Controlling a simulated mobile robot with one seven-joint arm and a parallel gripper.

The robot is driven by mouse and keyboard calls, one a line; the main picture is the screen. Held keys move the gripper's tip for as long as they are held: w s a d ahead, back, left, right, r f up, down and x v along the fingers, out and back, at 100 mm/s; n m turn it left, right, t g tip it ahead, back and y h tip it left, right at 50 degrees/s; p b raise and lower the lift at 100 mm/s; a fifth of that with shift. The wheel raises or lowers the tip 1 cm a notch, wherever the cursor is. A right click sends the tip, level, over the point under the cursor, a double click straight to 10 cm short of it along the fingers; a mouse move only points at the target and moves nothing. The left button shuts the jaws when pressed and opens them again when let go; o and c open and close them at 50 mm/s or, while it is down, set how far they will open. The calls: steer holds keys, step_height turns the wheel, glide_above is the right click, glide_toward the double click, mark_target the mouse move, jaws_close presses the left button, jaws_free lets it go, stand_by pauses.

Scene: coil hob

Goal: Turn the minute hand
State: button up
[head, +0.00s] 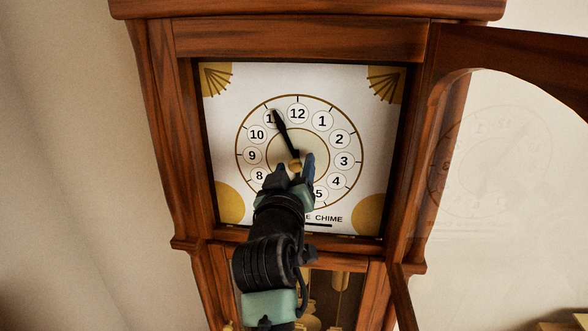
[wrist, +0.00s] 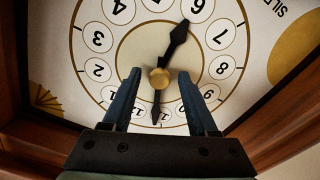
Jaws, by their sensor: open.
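The clock face (head: 225,110) is white with black numerals in a ring and gold corners. The long black minute hand (head: 284,131) points at about 11. In the wrist view the minute hand (wrist: 156,105) runs downward between my fingers from the gold centre knob (wrist: 159,78). A spade-tipped black hand (wrist: 178,38) points near 6; in the head view my gripper hides it. My gripper (head: 294,167) is open and empty in front of the lower centre of the dial. Its fingers (wrist: 159,77) appear on either side of the knob; I cannot tell whether they touch anything.
A brown wooden clock case (head: 300,42) frames the dial. Its arched glass door (head: 436,100) stands open to the right. Gold weights or pendulum parts (head: 338,284) hang below the dial. Plain wall (head: 70,150) lies to the left.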

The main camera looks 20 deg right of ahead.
steer(key=shift+s, duration=0.15)
steer(key=shift+a+r, duration=0.1)
steer(key=shift+c, duration=1.4)
jaws_close()
